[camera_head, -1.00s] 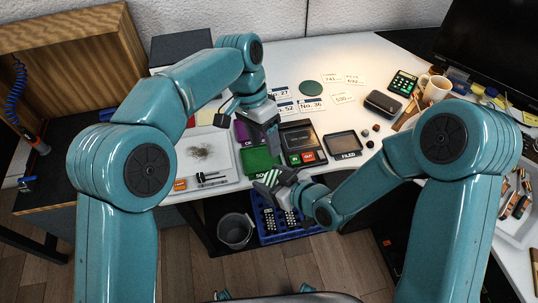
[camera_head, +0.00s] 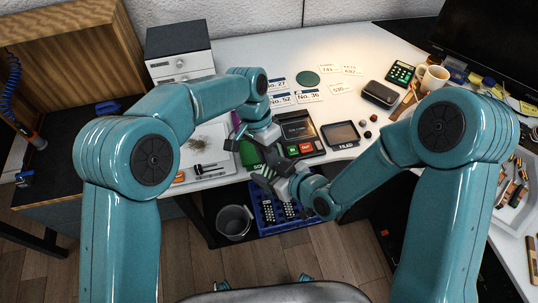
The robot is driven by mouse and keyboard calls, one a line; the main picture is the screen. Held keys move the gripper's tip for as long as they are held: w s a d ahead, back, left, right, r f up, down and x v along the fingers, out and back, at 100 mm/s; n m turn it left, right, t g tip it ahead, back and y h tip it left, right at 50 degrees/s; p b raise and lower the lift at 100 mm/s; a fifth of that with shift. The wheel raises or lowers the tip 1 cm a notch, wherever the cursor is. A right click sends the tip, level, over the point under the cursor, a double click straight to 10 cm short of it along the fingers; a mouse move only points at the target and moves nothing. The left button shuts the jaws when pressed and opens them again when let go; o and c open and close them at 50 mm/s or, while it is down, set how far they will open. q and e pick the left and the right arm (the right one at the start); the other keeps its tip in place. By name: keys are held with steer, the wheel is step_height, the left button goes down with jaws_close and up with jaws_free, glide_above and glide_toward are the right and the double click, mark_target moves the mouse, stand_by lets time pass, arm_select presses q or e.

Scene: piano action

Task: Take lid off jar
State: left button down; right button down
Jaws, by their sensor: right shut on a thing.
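My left gripper (camera_head: 265,143) points down over the front edge of the white desk, just above and left of my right gripper. Whether its jaws are open or shut is not clear at this size. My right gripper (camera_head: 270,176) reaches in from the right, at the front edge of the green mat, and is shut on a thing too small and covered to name. The two grippers are very close together. I cannot make out a jar or a lid; they may be hidden between the grippers.
A green mat (camera_head: 252,154) and a dark device with red and green buttons (camera_head: 299,134) lie beside the grippers. A dark "FILED" tray (camera_head: 341,134) is to the right. A blue crate (camera_head: 283,215) and grey bucket (camera_head: 234,222) stand below the desk edge. A mug (camera_head: 431,78) stands far right.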

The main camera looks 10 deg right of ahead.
arm_select(q)
steer(key=shift+s+d+r, duration=0.15)
steer(key=shift+s+d, duration=0.05)
steer(key=shift+s, duration=0.1)
steer(key=n, duration=0.4)
steer(key=s+a+n+t+h, duration=0.1)
steer(key=n, duration=0.1)
steer(key=shift+a, duration=0.1)
steer(key=shift+w, duration=0.1)
steer(key=shift+w, duration=0.1)
steer(key=shift+a+f, duration=0.1)
steer(key=shift+f, duration=0.1)
steer(key=shift+w+a+f, duration=0.1)
stand_by(0.4)
steer(key=c, duration=1.4)
jaws_free()
steer(key=shift+c, duration=0.2)
